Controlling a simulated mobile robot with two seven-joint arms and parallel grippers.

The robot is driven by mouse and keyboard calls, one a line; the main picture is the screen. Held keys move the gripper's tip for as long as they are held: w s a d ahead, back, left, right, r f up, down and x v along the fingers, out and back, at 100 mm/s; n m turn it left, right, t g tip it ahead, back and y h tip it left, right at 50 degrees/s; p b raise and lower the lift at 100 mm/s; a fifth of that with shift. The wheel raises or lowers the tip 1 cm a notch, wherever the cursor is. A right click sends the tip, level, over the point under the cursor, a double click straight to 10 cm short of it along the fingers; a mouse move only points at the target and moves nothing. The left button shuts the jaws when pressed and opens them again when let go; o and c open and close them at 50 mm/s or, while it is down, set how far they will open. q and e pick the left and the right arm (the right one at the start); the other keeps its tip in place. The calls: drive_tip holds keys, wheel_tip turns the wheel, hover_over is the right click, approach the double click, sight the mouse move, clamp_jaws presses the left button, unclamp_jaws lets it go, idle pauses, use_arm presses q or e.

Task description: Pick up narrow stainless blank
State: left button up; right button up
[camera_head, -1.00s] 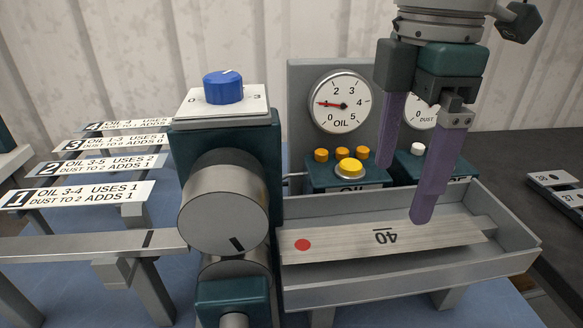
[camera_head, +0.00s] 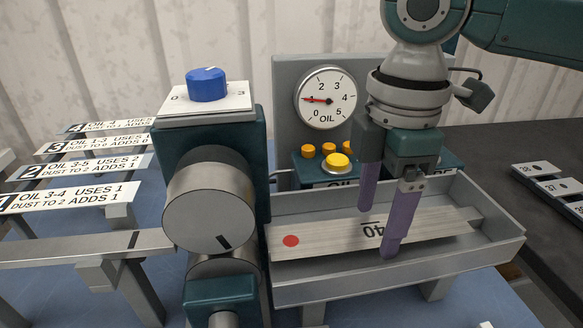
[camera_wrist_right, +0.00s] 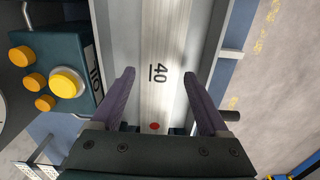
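The narrow stainless blank (camera_head: 325,236) is a long flat metal strip marked 40 with a red dot near its left end. It lies in the grey tray (camera_head: 400,281) right of the rollers. It also shows in the right wrist view (camera_wrist_right: 158,35), running between the fingers. My right gripper (camera_head: 379,231) is open above the blank near the 40 mark, its purple fingers pointing down. In the right wrist view the gripper (camera_wrist_right: 159,74) has a finger toward each long side of the strip, with gaps showing. The front finger hides part of the strip. My left gripper is out of view.
The roller unit (camera_head: 212,210) with a blue knob (camera_head: 206,84) stands left of the tray. The oil gauge (camera_head: 326,97) and yellow button (camera_head: 339,163) stand behind it. Another strip (camera_head: 85,248) lies at left. A dark table (camera_head: 540,150) is at right.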

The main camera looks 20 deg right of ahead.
drive_tip(key=c, duration=1.1)
drive_tip(key=shift+c, duration=0.2)
drive_tip(key=shift+r, duration=0.15)
